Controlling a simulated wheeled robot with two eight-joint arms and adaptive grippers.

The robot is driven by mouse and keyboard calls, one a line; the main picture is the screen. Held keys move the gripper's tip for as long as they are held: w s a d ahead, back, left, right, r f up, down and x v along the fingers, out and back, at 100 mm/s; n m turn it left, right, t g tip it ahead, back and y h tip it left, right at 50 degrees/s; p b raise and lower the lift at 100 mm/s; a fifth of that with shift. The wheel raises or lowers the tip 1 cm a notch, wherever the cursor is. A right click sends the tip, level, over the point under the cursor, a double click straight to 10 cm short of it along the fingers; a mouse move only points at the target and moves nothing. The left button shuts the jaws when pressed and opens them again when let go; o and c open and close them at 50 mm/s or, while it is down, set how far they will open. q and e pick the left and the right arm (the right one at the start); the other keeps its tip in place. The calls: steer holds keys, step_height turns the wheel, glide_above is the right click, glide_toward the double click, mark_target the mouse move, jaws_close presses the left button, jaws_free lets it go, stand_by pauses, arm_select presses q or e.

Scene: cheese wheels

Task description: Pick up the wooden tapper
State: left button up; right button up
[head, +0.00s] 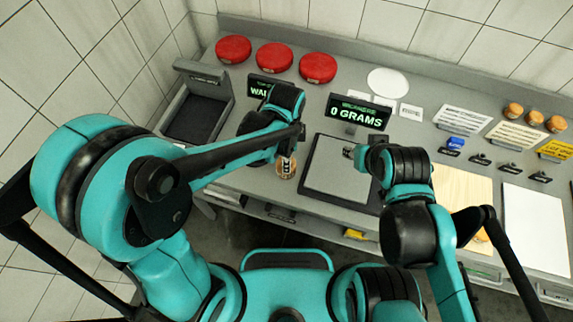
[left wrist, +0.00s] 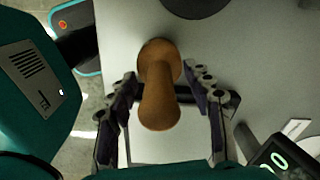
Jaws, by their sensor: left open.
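The wooden tapper (left wrist: 158,85) is brown, with a rounded head and a handle that widens at its end. In the left wrist view it lies between the two spread fingers of my left gripper (left wrist: 168,100), with gaps on both sides.
The scale (head: 335,177) has a display (head: 359,112) reading 0 GRAMS. A grey box (head: 198,110) stands left, red cheese wheels (head: 274,57) at the back. A wooden board (head: 462,195) and white board (head: 533,226) lie right.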

arm_select(q)
steer(key=shift+f, duration=0.15)
jaws_close()
